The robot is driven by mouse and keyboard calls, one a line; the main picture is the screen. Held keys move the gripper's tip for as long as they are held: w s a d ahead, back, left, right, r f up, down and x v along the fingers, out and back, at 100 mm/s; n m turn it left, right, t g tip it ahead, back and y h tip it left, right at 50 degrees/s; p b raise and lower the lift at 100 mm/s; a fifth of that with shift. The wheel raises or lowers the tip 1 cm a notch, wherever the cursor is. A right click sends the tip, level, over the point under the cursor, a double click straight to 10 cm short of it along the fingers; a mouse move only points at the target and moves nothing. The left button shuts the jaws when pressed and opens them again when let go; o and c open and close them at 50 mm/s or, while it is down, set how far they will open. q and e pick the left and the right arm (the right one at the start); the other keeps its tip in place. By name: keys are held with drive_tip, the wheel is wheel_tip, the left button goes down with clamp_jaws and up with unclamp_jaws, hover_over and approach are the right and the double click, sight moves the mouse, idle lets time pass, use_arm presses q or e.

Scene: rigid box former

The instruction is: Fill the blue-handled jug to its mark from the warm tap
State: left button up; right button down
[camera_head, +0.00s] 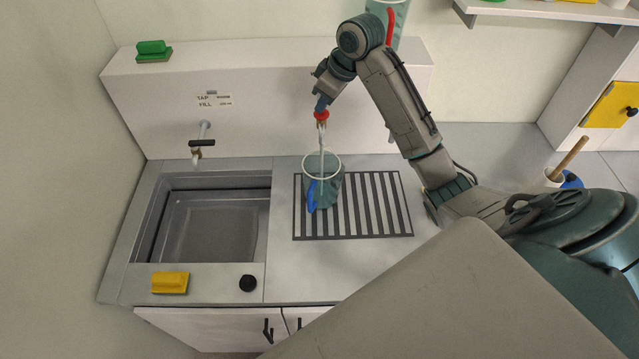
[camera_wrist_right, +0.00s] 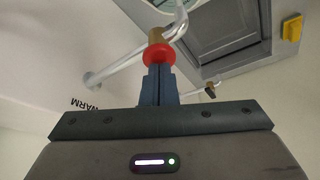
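The blue-handled jug (camera_head: 333,190) stands upright on the slatted drain rack, its blue handle (camera_head: 312,194) toward the front left. The warm tap's red knob (camera_head: 321,116) is above it, with a pale vertical line running down into the jug's mouth; I cannot tell whether this is spout or water. The jug's mark and water level cannot be made out. My right gripper (camera_head: 321,104) is at the red knob from above. In the right wrist view its fingers (camera_wrist_right: 158,84) are together, tips against the red knob (camera_wrist_right: 158,54). My left gripper is out of view.
A second tap (camera_head: 202,145) reaches over the sink basin (camera_head: 215,225) at left. A yellow sponge (camera_head: 170,282) and black plug (camera_head: 248,283) lie on the front edge. A green sponge (camera_head: 153,51) and red-handled jug (camera_head: 401,14) are on the back ledge.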

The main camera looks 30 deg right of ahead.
drive_tip(key=shift+r, duration=0.1)
idle(0.5)
drive_tip(key=shift+r+p, duration=0.55)
drive_tip(key=shift+r, duration=0.45)
